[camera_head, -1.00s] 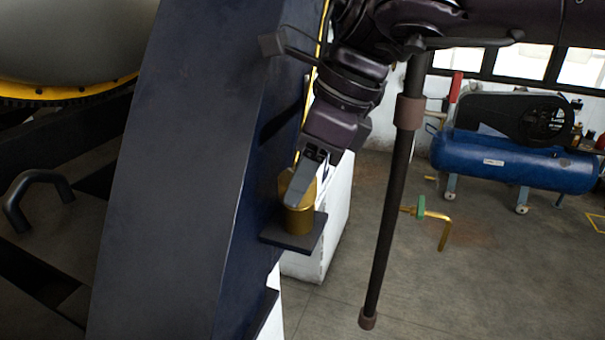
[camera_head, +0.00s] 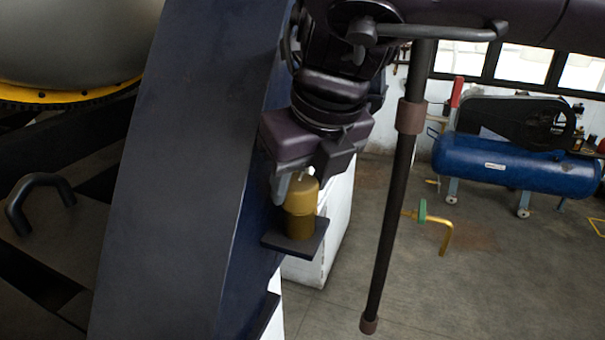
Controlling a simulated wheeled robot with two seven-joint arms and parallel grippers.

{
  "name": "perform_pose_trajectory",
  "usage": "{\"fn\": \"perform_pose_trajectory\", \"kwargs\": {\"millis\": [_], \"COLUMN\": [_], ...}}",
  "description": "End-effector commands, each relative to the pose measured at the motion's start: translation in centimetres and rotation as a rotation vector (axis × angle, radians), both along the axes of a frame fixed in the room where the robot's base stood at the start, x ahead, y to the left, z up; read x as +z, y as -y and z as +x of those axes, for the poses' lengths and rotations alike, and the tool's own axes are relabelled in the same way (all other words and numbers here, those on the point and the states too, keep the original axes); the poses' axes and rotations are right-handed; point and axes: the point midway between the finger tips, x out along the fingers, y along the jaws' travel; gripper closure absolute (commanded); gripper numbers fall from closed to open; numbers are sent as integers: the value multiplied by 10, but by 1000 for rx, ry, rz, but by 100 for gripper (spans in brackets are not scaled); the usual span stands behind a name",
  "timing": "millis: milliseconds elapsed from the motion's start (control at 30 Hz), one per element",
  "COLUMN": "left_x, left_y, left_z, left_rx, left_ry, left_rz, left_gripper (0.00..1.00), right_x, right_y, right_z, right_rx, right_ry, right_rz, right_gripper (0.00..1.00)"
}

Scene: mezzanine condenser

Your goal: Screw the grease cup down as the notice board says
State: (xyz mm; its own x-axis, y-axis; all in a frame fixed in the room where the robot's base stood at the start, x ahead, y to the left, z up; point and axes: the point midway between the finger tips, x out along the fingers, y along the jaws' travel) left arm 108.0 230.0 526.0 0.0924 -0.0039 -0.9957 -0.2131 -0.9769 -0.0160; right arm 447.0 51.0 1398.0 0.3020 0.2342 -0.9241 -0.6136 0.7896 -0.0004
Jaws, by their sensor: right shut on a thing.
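The brass-coloured grease cup (camera_head: 301,211) stands upright on a small dark bracket (camera_head: 293,246) on the side of the dark blue beam (camera_head: 185,170). My right gripper (camera_head: 293,188) comes down on it from above and is shut on its upper part. One grey finger shows along the cup's left side; the other is mostly hidden by the cup and the wrist. The cup's thread and any gap under its cap cannot be made out. My left gripper is not in view. No notice board shows.
A white block (camera_head: 325,235) stands just behind the bracket. A blue compressor tank (camera_head: 515,163) stands at the back right. A brass pipe with a green handle (camera_head: 422,211) is near the middle. A bent dark handle (camera_head: 40,192) is at left. Open floor lies at right.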

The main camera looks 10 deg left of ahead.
Motion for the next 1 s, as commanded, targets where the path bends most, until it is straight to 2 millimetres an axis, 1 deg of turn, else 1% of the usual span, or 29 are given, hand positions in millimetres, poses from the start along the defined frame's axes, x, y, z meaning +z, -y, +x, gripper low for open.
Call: {"fn": "perform_pose_trajectory", "kwargs": {"millis": [100, 300, 833, 867, 1000], "left_x": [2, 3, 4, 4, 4], "left_y": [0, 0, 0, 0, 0], "left_z": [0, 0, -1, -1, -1], "left_rx": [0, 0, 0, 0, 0], "left_ry": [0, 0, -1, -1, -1], "left_rz": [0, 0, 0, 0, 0], "left_gripper": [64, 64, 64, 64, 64], "right_x": [2, 2, 2, 2, 1], "right_y": [-1, -1, -1, -1, -1], "right_z": [0, 0, 0, 0, 0], "right_rx": [-58, -118, -139, -139, -138], "right_ry": [2, 3, 4, 4, 3], "right_rz": [2, 4, 3, 3, 3], "right_gripper": [78, 78, 78, 53, 35]}}
